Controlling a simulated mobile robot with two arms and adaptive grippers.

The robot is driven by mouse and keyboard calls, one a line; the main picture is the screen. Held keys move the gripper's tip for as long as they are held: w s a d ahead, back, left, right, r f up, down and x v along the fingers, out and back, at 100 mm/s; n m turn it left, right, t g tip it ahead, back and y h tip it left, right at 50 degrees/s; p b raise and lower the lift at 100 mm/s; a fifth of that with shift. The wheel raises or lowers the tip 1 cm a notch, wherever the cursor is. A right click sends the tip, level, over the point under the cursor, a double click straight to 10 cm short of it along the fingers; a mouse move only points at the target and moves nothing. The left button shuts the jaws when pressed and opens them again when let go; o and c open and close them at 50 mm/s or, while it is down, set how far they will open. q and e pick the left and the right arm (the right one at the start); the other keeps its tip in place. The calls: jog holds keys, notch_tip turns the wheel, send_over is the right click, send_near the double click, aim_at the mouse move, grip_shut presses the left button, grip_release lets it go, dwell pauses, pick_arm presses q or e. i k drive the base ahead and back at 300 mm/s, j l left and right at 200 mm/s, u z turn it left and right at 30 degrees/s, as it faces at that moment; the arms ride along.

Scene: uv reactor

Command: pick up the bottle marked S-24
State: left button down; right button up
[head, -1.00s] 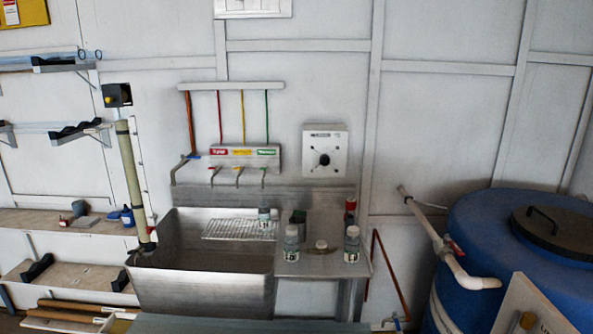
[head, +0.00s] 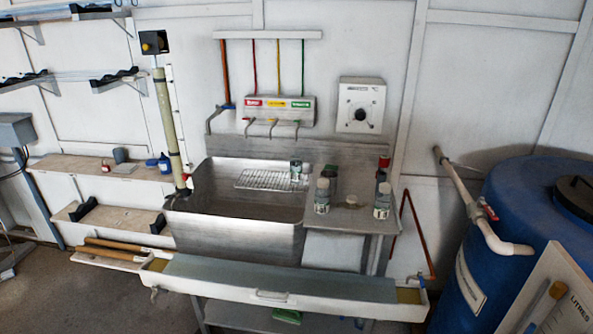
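Several small clear bottles with white labels stand around the steel sink. One bottle (head: 322,196) stands at the left end of the drainboard, beside the basin. Another bottle (head: 382,200) stands near the drainboard's right edge. A third bottle (head: 296,170) stands on the wire rack at the back of the basin. The labels are too small to read, so I cannot tell which one is S-24. Neither of my grippers is in view.
The steel sink (head: 235,226) has a drainboard (head: 352,221) on its right. A long shallow trough (head: 275,303) runs across in front of it. A large blue tank (head: 510,205) stands at right. Open floor (head: 100,290) lies at lower left.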

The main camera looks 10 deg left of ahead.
aim_at(295, 163)
jog(key=i+j+u, duration=0.3)
jog(key=u, duration=0.2)
jog(key=i+j+u, duration=0.1)
jog(key=i+u, duration=0.4)
jog(key=k, duration=0.05)
